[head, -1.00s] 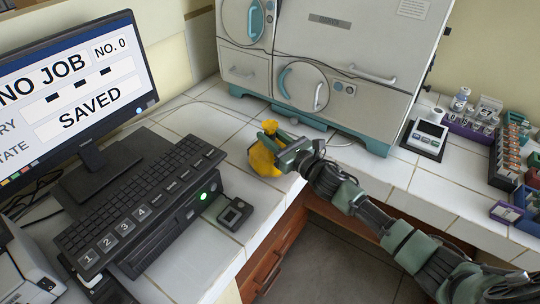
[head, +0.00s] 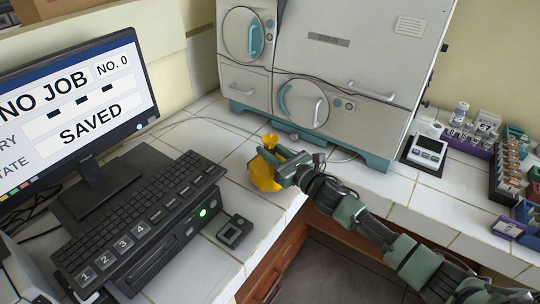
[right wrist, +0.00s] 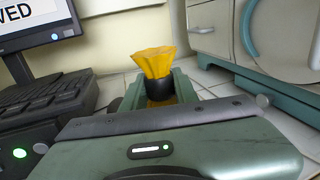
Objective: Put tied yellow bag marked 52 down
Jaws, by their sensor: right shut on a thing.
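The tied yellow bag (head: 264,174) is at the tiled counter, between the keyboard and the incubator. My right gripper (head: 271,157) is shut on its neck, with the bag's body hanging below the fingers. I cannot tell whether the bag's underside touches the tiles. In the right wrist view the bag's flared yellow top (right wrist: 154,62) stands above a black band (right wrist: 154,90) between the green fingers. No number 52 is readable on the bag. My left gripper is not in view.
The incubator (head: 340,55) stands behind the bag. The monitor (head: 75,95), keyboard (head: 140,215) and a small black device (head: 235,231) are to the left. A white meter (head: 428,150) and vial racks (head: 508,165) are to the right.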

